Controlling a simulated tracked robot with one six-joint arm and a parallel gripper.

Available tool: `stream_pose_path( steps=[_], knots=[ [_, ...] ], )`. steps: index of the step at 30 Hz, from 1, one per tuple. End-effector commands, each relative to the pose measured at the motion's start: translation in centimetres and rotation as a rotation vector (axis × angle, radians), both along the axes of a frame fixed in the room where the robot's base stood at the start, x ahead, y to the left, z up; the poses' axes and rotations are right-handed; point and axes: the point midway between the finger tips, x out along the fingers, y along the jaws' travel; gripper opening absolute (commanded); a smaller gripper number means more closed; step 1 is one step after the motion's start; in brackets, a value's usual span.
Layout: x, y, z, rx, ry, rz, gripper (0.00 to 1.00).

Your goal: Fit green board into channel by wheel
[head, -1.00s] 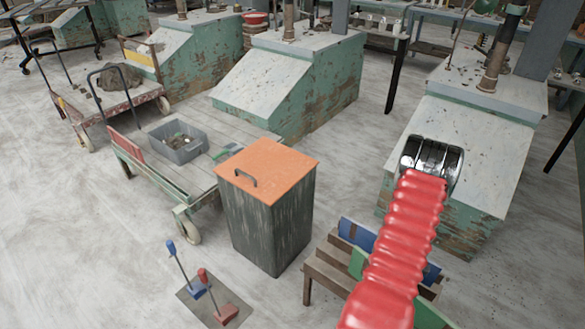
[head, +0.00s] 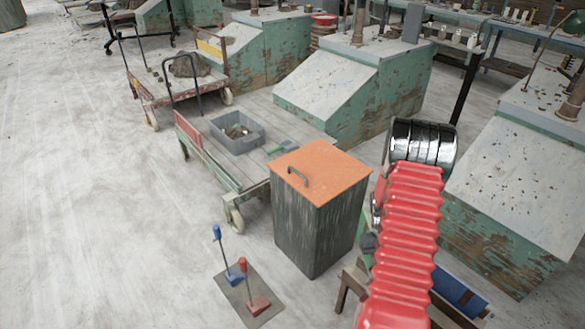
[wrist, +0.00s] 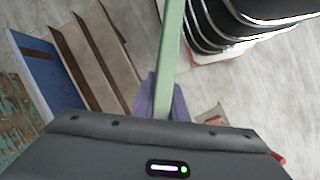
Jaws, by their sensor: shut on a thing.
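My gripper (wrist: 164,104) is shut on a green board (wrist: 171,55). In the wrist view the board runs as a narrow upright strip from between the purple fingers to the top edge. In the head view only a sliver of green shows left of my red arm, and the arm hides most of the gripper. A wooden rack (wrist: 98,45) with a blue board (wrist: 32,65) is left of the gripper in the wrist view. The blue board also shows in the head view (head: 458,296). I cannot make out the channel; a cart wheel (head: 235,220) shows at left.
A bin with an orange lid (head: 318,170) stands close left of my arm. Behind it is a flat cart (head: 225,165) with a grey tub (head: 238,132). A plate with two levers (head: 245,290) is on the floor. Open floor lies at left.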

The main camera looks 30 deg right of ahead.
Motion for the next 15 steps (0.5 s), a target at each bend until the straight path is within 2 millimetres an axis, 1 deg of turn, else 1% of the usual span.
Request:
stream_pose_path(
  steps=[1, 6, 11, 15],
  knots=[
    [1.7, 1.1, 0.6, -0.001, -0.004, 0.009, 0.0],
    [6.3, 5.3, 2.3, 0.002, -0.006, 0.023, 0.0],
    [10.1, 9.6, 3.9, 0.006, -0.007, 0.05, 0.0],
    [13.1, 13.6, 5.2, 0.01, -0.006, 0.084, 0.0]
  ],
)
